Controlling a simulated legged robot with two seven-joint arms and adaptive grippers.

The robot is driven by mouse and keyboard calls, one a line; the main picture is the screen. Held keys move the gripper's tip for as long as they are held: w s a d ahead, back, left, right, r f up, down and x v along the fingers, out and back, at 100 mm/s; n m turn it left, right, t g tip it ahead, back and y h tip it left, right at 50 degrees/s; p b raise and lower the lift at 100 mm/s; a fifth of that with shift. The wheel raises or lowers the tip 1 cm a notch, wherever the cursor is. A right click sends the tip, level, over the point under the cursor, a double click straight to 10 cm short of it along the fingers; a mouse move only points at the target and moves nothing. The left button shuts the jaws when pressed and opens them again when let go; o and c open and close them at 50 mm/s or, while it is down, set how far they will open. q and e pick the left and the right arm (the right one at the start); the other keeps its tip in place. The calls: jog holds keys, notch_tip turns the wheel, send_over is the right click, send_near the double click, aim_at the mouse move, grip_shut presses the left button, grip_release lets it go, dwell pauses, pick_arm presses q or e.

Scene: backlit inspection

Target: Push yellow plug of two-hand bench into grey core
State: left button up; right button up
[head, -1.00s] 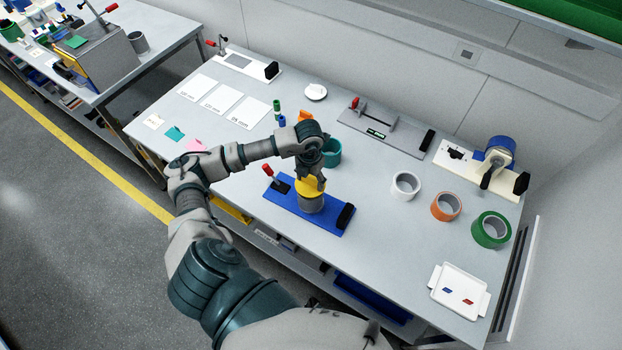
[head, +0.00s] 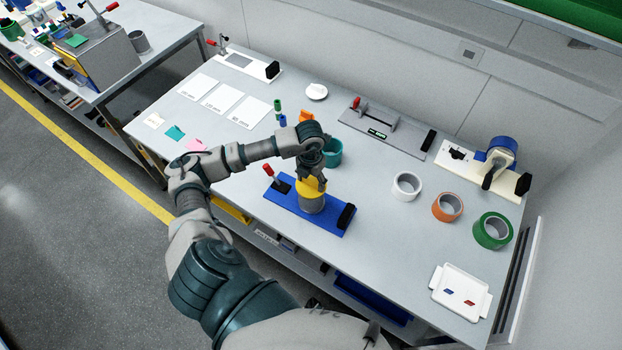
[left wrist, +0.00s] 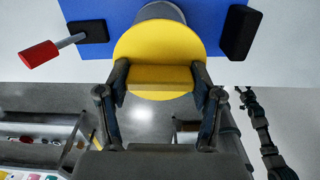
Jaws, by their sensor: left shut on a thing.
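The yellow plug (head: 308,189) sits at the top of the grey core (head: 312,205), which stands on the blue base (head: 284,203) of the two-hand bench. My left gripper (head: 318,175) is above the core and shut on the plug. In the left wrist view, my left gripper (left wrist: 160,82) has a finger on each side of the bar of the yellow plug (left wrist: 160,50). The plug's disc hides most of the grey core (left wrist: 160,11), so I cannot tell how deep it sits. A dark jointed part at the right of that view may be my right gripper.
A red-handled lever (head: 268,171) and a black block (head: 346,215) flank the core on the base. A teal ring (head: 332,153) stands close behind my left gripper. White, orange and green rings (head: 492,230) and a white tray (head: 460,291) lie to the right.

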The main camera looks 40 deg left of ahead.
pick_arm(q)
jog(key=shift+f+b, duration=1.05)
jog(key=shift+f, duration=0.3)
jog(key=shift+r, duration=0.1)
jog(key=o, duration=1.4)
jog(key=shift+r, duration=0.25)
notch_tip(320, 180, up, 11)
jog(key=shift+a+r, duration=0.15)
jog(key=shift+r, duration=0.05)
